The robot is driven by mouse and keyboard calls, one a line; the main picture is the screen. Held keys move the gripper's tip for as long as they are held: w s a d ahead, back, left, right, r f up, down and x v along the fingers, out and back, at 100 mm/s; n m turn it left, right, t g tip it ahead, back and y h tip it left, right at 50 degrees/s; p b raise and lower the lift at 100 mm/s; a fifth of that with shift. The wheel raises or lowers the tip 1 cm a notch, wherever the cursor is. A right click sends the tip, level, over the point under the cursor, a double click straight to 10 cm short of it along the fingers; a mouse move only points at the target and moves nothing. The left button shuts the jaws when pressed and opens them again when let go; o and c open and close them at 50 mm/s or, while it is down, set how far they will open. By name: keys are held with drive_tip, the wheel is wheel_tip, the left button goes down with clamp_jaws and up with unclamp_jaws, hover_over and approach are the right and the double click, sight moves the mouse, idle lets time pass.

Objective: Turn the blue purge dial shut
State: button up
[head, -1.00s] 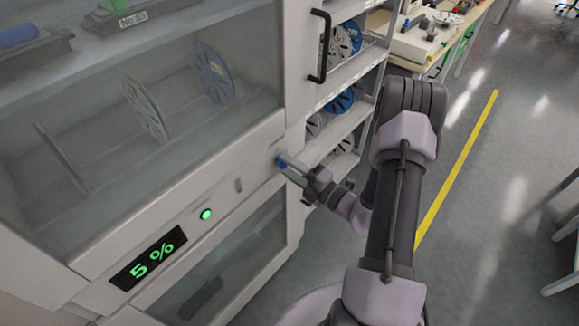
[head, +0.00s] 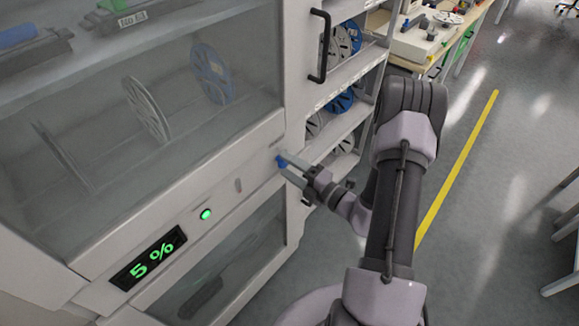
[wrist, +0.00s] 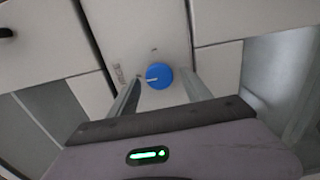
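The blue purge dial (head: 281,161) sits on the white cabinet's front rail, near its right end. In the wrist view the blue dial (wrist: 158,76) is round, and its white pointer line points left toward small printed marks. My gripper (head: 285,164) is at the dial, with its two fingers apart. In the wrist view my gripper (wrist: 163,82) has one finger on each side of the dial, with gaps visible; neither clearly touches it.
The cabinet's display (head: 148,258) reads 5 %, beside a lit green button (head: 206,214). A black door handle (head: 320,46) stands above the dial. Shelves with reels (head: 340,102) are to the right.

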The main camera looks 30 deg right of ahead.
drive_tip(key=shift+s, duration=0.1)
drive_tip(key=p+v, duration=0.2)
drive_tip(key=v, duration=1.5)
drive_tip(key=shift+s+d, duration=0.1)
drive_tip(key=a+r+n+g+y+b, duration=0.1)
drive_tip(key=a+r+n+g, duration=0.2)
drive_tip(key=a+n+g, duration=0.45)
drive_tip(key=s+a+r+n+g+y+b, duration=0.1)
drive_tip(key=a+r+n+g+y, duration=0.3)
drive_tip(key=n, duration=0.6)
drive_tip(key=a+r+n+g+h+b, duration=0.1)
drive_tip(key=a+r+n+g, duration=0.15)
drive_tip(key=a+n, duration=0.6)
drive_tip(key=s+a+r+n+t+h+b, duration=0.2)
drive_tip(key=s+r+n+h, duration=0.3)
drive_tip(key=n, duration=1.4)
wheel_tip(320, 180, up, 2)
drive_tip(key=a+h+b, duration=0.1)
drive_tip(key=h, duration=0.2)
drive_tip(key=shift+a+n+t, duration=0.3)
drive_tip(key=shift+a+t, duration=0.1)
